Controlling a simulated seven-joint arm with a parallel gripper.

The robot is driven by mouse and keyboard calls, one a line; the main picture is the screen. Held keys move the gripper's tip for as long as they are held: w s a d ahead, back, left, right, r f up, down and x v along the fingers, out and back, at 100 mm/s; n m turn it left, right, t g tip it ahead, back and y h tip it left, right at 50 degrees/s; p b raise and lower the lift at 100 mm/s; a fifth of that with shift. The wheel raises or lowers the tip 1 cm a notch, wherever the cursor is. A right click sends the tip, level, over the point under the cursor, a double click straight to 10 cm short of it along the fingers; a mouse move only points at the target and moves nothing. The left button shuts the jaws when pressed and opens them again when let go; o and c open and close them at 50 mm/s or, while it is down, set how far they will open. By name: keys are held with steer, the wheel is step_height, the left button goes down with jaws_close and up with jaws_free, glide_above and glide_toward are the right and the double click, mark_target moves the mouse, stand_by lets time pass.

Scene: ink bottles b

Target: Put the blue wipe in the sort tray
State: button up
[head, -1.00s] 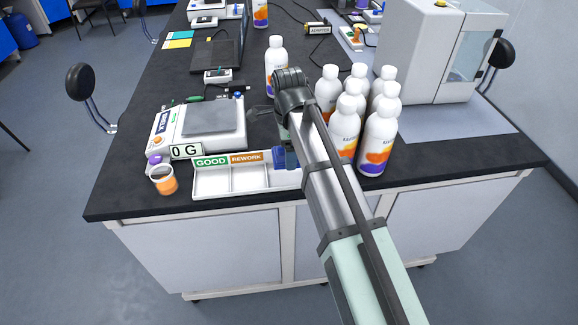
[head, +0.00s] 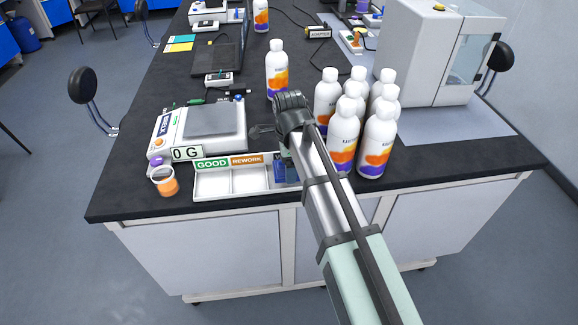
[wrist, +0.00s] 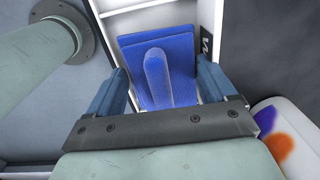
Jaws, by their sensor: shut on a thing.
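The blue wipe (wrist: 178,48) is a blue flat square with a raised ridge, seen in the wrist view between my gripper's fingers (wrist: 161,68). My gripper is shut on it. In the head view the arm hides most of my gripper (head: 284,160), and a bit of blue shows at the tray's right end. The sort tray (head: 240,195) is white, with compartments labelled GOOD and REWORK; its right end is hidden behind my arm. In the wrist view the wipe is over or within a tray compartment, beside a white wall (wrist: 128,14); whether it touches the floor cannot be told.
A scale (head: 205,125) reading 0 G stands behind the tray. A small orange-filled cup (head: 166,183) is left of it. Several white bottles (head: 378,140) crowd close to the right of my arm, and one bottle (head: 277,70) stands behind. The bench's front edge is close to the tray.

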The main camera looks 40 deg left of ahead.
steer(key=shift+s+d+f, duration=0.2)
steer(key=shift+d+f, duration=0.05)
steer(key=shift+f, duration=0.35)
steer(key=shift+s+d+f, duration=0.2)
steer(key=shift+f, duration=0.4)
steer(key=o, duration=0.8)
steer(key=shift+w+a+r, duration=0.1)
steer(key=shift+a+r, duration=0.05)
steer(key=shift+r, duration=0.3)
steer(key=r, duration=1.2)
steer(key=shift+w+a, duration=0.3)
